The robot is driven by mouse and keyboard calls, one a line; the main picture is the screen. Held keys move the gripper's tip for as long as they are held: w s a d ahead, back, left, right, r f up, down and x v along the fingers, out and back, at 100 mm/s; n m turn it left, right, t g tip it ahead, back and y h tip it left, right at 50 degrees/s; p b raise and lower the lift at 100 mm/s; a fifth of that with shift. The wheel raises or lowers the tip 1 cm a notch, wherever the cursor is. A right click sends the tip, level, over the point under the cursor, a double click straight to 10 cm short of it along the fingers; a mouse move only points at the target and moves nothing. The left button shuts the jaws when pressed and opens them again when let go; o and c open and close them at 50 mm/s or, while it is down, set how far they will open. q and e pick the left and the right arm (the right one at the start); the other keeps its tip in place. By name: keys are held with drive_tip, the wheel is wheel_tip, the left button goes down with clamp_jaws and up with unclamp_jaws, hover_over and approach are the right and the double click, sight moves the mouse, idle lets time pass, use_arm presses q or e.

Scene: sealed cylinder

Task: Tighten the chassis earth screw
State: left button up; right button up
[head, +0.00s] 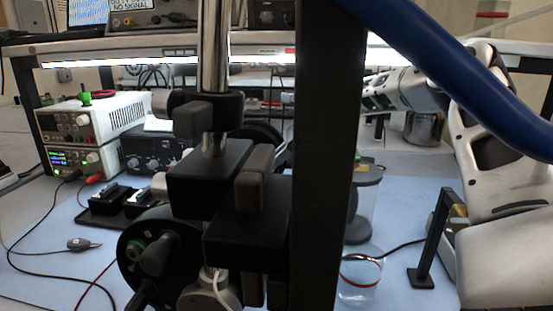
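No chassis earth screw can be made out in the head view. A chrome pole (214,60) with black clamp blocks (210,178) and a wide black post (325,150) fill the middle and hide much of the bench. A white and black arm, mine, comes in from the right and bends left at the back. Its far end shows just right of the black post, but no fingers can be told apart there. My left gripper is not visible.
Stacked power supplies (75,122) with cables stand on the left. A black unit (155,150) is beside them. A clear beaker (360,277) and a small black stand (432,240) are on the blue mat (395,213). A thick blue tube (460,75) crosses the upper right.

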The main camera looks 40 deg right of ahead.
drive_tip(key=shift+s+a+f+m+t+h+b, duration=0.1)
drive_tip(key=shift+m+t+h+b, duration=0.2)
drive_tip(key=shift+m+b, duration=0.25)
drive_tip(key=shift+s+a+m+t+h+b, duration=0.1)
drive_tip(key=shift+m+t+h+b, duration=0.1)
drive_tip(key=shift+m+h+b, duration=0.3)
drive_tip(key=shift+a+m+t+h, duration=0.15)
drive_tip(key=shift+m+t+h, duration=0.5)
drive_tip(key=shift+m, duration=0.7)
drive_tip(key=o, duration=0.7)
drive_tip(key=shift+s+r, duration=0.1)
drive_tip(key=shift+r, duration=0.1)
drive_tip(key=v, duration=1.5)
drive_tip(key=shift+r+b, duration=0.4)
drive_tip(key=shift+b, duration=0.05)
drive_tip(key=shift+s, duration=0.1)
